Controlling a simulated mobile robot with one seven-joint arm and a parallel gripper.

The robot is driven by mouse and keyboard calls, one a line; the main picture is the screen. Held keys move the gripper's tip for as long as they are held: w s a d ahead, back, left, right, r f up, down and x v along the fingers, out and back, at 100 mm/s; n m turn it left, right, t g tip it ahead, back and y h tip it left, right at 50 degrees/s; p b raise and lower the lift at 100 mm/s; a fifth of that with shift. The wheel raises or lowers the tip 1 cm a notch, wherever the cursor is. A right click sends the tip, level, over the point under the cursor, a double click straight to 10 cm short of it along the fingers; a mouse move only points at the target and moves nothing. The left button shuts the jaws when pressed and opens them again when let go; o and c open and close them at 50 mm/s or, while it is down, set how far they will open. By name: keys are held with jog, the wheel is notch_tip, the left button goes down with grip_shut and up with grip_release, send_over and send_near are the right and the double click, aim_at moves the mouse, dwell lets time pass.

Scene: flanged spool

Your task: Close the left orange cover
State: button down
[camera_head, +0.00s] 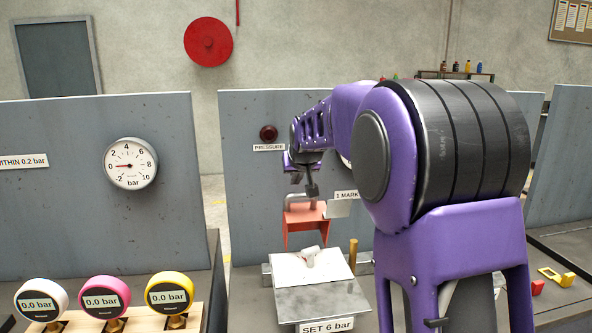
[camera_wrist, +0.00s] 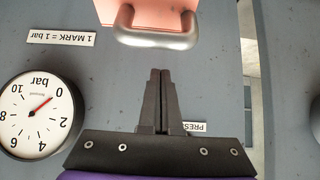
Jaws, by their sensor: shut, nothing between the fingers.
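One orange cover (camera_head: 305,227) with a grey bar handle (camera_head: 291,200) shows in the head view, raised above a light-coloured box (camera_head: 290,270). In the wrist view the orange cover (camera_wrist: 150,8) and its U-shaped handle (camera_wrist: 155,40) are at the top of the picture. My gripper (camera_head: 312,191) is near the handle in the head view; my arm comes in from the right. In the wrist view my gripper (camera_wrist: 160,72) is shut and empty, its tips just below the handle in the picture.
A pressure gauge (camera_head: 130,163) hangs on the left panel (camera_head: 70,220). Three small gauges stand in front, among them a pink one (camera_head: 106,298). A "SET 6 bar" label (camera_head: 326,326) is on the bench front. A gauge (camera_wrist: 38,115) shows at left in the wrist view.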

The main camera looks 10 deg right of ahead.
aim_at(298, 196)
jog(key=shift+s+f, duration=0.1)
jog(key=shift+s, duration=0.6)
jog(key=shift+s+f, duration=0.4)
jog(key=shift+s, duration=0.15)
jog(key=shift+f+b, duration=0.15)
jog(key=shift+b, duration=0.35)
jog(key=shift+s+f+b, duration=0.1)
jog(key=shift+s+b, duration=0.1)
jog(key=shift+b, duration=0.2)
jog(key=shift+s+t+b, duration=0.3)
jog(key=shift+s+b, duration=0.1)
jog(key=shift+b, duration=0.3)
